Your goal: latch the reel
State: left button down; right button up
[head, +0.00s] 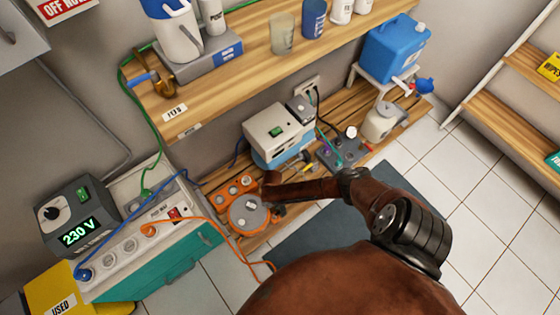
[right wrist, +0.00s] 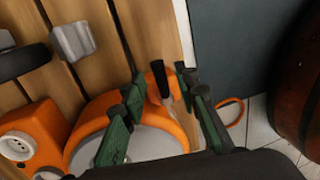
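The orange cable reel (head: 248,214), with a grey round centre, lies on the low wooden bench in the head view. Its orange rim (right wrist: 98,112) fills the lower middle of the right wrist view. A small black-tipped latch lever (right wrist: 159,79) stands at the reel's edge there. My right gripper (right wrist: 162,97) is open, its dark green fingers apart on either side of the lever; I cannot tell whether either finger touches it. In the head view my right arm reaches over to the reel and the fingertips are hard to make out. My left gripper is out of view.
An orange socket block (head: 235,187) sits behind the reel. A grey-white box with a green switch (head: 272,133) stands further along the bench. A power unit reading 230 V (head: 80,226) is at left, with an orange cable (head: 215,232) running to the floor.

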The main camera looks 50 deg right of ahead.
notch_tip(320, 180, up, 12)
jog(key=w, duration=0.2)
jog(key=shift+w+d, duration=0.15)
jog(key=shift+d, duration=0.1)
jog(key=shift+f, duration=0.15)
dwell(0.4)
